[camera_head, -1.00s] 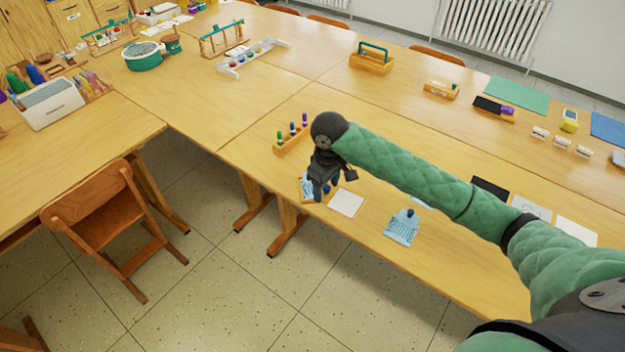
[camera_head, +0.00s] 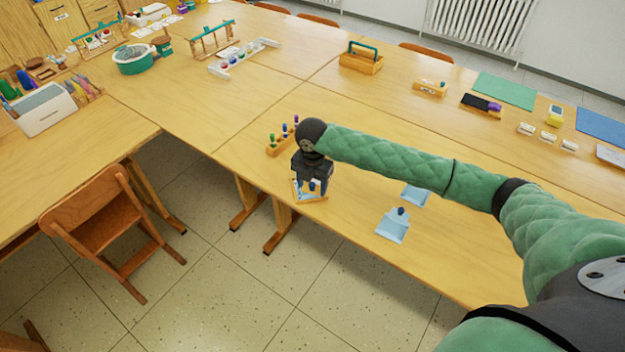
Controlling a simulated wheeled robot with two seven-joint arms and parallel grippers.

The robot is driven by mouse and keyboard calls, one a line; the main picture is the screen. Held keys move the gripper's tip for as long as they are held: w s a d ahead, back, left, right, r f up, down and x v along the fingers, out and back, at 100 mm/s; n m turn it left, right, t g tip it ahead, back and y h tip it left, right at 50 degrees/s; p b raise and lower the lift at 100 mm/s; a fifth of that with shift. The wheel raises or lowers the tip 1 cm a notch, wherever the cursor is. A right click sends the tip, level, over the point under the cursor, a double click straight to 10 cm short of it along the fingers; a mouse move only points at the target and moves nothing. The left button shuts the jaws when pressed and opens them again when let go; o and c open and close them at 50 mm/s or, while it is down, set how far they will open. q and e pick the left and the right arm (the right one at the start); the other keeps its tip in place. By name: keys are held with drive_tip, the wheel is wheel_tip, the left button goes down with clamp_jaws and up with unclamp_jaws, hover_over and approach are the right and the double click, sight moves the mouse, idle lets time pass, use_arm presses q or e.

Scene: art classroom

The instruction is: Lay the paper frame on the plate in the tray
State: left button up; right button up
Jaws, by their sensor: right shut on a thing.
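The small wooden tray (camera_head: 321,198) lies near the table's front edge. Light blue material (camera_head: 303,194) shows in it, with a dark blue knob (camera_head: 313,186) above. My right gripper (camera_head: 312,184) points down over the tray, shut on the blue knob, which I take to be the paper frame's. The gripper hides much of the tray; the plate cannot be told apart from the frame, nor whether they touch. My left gripper is out of view.
A light blue piece with a blue knob (camera_head: 391,228) lies to the right, another light blue piece (camera_head: 414,196) behind it, partly under my arm. A wooden peg stand (camera_head: 281,146) stands just behind the tray.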

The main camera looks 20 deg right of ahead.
drive_tip(key=n, duration=0.3)
drive_tip(key=w+n, duration=0.1)
drive_tip(key=n, duration=0.1)
drive_tip(key=shift+d+f+p, duration=0.25)
drive_tip(key=shift+f+p, duration=0.1)
drive_tip(key=shift+p, duration=0.05)
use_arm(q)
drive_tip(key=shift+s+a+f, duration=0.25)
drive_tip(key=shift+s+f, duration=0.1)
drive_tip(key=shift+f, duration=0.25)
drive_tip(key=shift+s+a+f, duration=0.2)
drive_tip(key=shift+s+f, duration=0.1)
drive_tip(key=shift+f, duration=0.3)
use_arm(e)
drive_tip(key=shift+f+n, duration=0.25)
drive_tip(key=shift+n, duration=0.25)
drive_tip(key=shift+f+b, duration=0.25)
drive_tip(key=shift+b, duration=0.1)
drive_tip(key=shift+f+b, duration=0.6)
drive_tip(key=shift+f, duration=0.05)
drive_tip(key=shift+f+b, duration=0.9)
drive_tip(key=shift+f, duration=1.1)
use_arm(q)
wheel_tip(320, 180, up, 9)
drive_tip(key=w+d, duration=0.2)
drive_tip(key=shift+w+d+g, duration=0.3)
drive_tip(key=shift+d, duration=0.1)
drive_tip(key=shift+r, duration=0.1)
use_arm(e)
drive_tip(key=shift+f, duration=0.1)
